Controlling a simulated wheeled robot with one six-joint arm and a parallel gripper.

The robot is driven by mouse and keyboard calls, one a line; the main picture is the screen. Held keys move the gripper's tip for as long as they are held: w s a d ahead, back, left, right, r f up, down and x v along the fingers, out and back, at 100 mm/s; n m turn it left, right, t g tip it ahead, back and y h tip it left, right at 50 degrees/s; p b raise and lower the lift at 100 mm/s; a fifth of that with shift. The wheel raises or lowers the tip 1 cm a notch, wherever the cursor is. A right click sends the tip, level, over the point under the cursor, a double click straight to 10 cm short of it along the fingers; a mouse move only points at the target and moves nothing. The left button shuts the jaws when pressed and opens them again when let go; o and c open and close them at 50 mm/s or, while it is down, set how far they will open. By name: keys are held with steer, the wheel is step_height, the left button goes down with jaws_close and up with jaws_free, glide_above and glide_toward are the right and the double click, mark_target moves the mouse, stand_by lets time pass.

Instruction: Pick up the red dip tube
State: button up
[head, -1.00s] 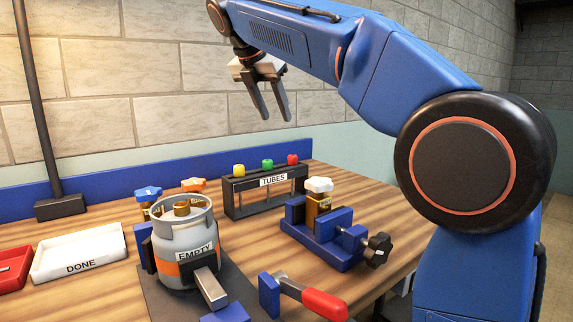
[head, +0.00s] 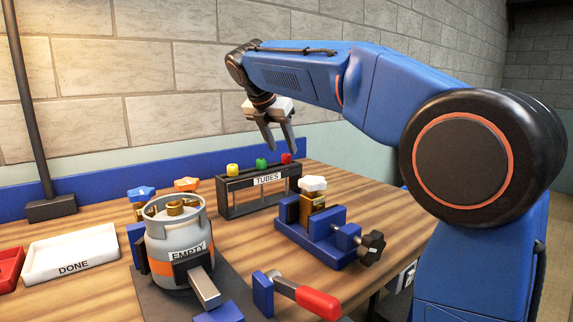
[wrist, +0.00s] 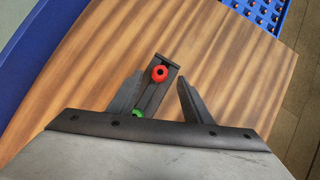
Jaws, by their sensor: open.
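The red dip tube (head: 286,158) stands at the right end of the black rack labelled TUBES, with only its red top clearly showing. In the wrist view its round red top (wrist: 160,73) lies ahead of and between my open fingers. My gripper (head: 280,150) is open and empty, pointing down at the red tube end of the rack. The green tube (head: 261,163) is in the middle of the rack and the yellow tube (head: 232,170) at its left end. In the wrist view the green top (wrist: 137,113) is partly hidden by my gripper.
The TUBES rack (head: 233,199) stands near the blue back ledge. A blue vise (head: 320,240) holding a white-capped brass valve stands in front right. A grey cylinder marked EMPTY (head: 180,238) and a white DONE tray (head: 72,252) are left. The wood right of the rack is clear.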

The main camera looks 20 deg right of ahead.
mark_target(285, 155)
steer(key=x, duration=0.3)
steer(key=shift+w+d+f, duration=0.2)
steer(key=shift+d+f, duration=0.05)
steer(key=shift+f, duration=0.05)
steer(key=c, duration=1.1)
steer(key=shift+r, duration=0.1)
steer(key=shift+c, duration=0.2)
